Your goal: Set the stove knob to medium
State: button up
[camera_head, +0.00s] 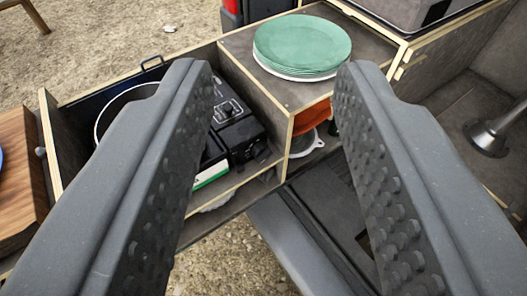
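My gripper (277,75) is open and empty, its two dark grey studded fingers spread wide in the foreground. A black camping stove (235,132) sits in a wooden compartment at left centre, beyond and partly behind the left finger. A dark round shape that looks like the stove knob (258,150) is on the stove's front right face, between the fingers in the picture and nearer the left one. Its setting is too small and dark to read. A black pan (112,108) with a pale rim is partly hidden by the left finger.
Green and white plates (302,45) are stacked on the wooden cabinet (240,60) right of the stove. An orange item (312,117) and a pale strainer-like item (302,142) sit in the shelf below. A metal post (490,135) stands at right. Gravel shows below.

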jog(key=o, duration=0.4)
jog(key=shift+d, duration=0.15)
jog(key=shift+c, duration=0.2)
jog(key=shift+o, duration=0.5)
jog(key=shift+w+d, duration=0.2)
jog(key=shift+w, duration=0.05)
jog(key=w+d+f+n+t+h+p, duration=0.1)
jog(key=w+d+f+n+t, duration=0.15)
jog(key=w+d+f, duration=0.55)
jog(key=w+d+f+n+t+h+p, duration=0.15)
jog(key=w+f+n, duration=0.3)
jog(key=w, duration=0.65)
jog(key=n+g+y, duration=0.5)
jog(key=n+y, duration=0.1)
jog(key=y, duration=0.7)
send_near(267, 158)
jog(key=b+x, duration=0.3)
jog(key=x, duration=0.5)
jog(key=shift+w+a, duration=0.1)
jog(key=shift+a, duration=0.05)
